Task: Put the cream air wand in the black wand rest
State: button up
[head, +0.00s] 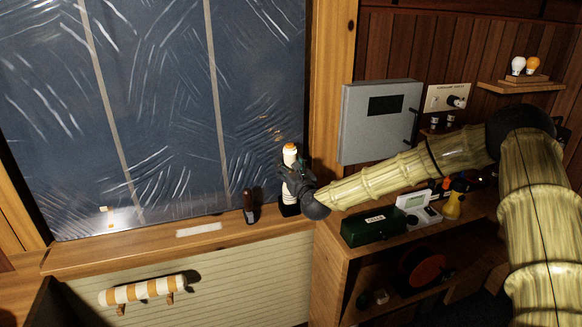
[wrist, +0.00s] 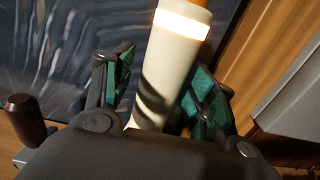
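The cream air wand (head: 290,158) stands nearly upright on the window sill, with an orange top. It fills the middle of the wrist view (wrist: 168,65), where it looks tilted. A black piece that looks like the wand rest (head: 289,210) is at its foot; the wand's lower end appears to stand in it, though my gripper partly hides the joint. My gripper (head: 295,175) is around the wand, one finger on each side. In the wrist view the fingers (wrist: 158,82) are spread, with a clear gap at the left finger; contact on the right is unclear.
A dark brown handled object (head: 249,207) stands left of the wand on the sill (head: 150,248). A white strip (head: 199,230) lies farther left. A grey wall box (head: 380,120) is to the right. A green box (head: 368,228) sits on the shelf below my arm.

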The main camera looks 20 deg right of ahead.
jog(key=shift+s, duration=0.1)
jog(key=s+b, duration=0.5)
jog(key=s, duration=0.7)
jog(key=s+a+f+n+g+y, duration=0.1)
jog(key=s+a+f+n+g, duration=0.2)
jog(key=f, duration=0.5)
jog(key=s+a+f+n+g+y, duration=0.1)
jog(key=s+a+f+n+y, duration=0.1)
jog(key=s+a+f+n, duration=0.5)
jog(key=s+a+f+n+g, duration=0.25)
jog(key=s+f+n, duration=0.2)
jog(key=f, duration=0.45)
jog(key=s+a+f+n+g, duration=0.1)
jog(key=s+f+n+g, duration=0.2)
jog(key=s+f, duration=0.45)
jog(key=s+d+f+n+g+h, duration=0.15)
jog(key=s+f+n+g, duration=0.35)
jog(key=s+f+n, duration=0.6)
jog(key=s+d+f+n+g+h, duration=0.1)
jog(key=s+d+f+n+g, duration=0.1)
jog(key=s, duration=0.7)
jog(key=s+d+f+n+g+h, duration=0.1)
jog(key=s+d+n, duration=0.3)
jog(key=s, duration=0.5)
jog(key=shift+d+f+n+g, duration=0.35)
jog(key=shift+d+f, duration=0.35)
jog(key=shift+d, duration=0.3)
jog(key=shift+s, duration=0.1)
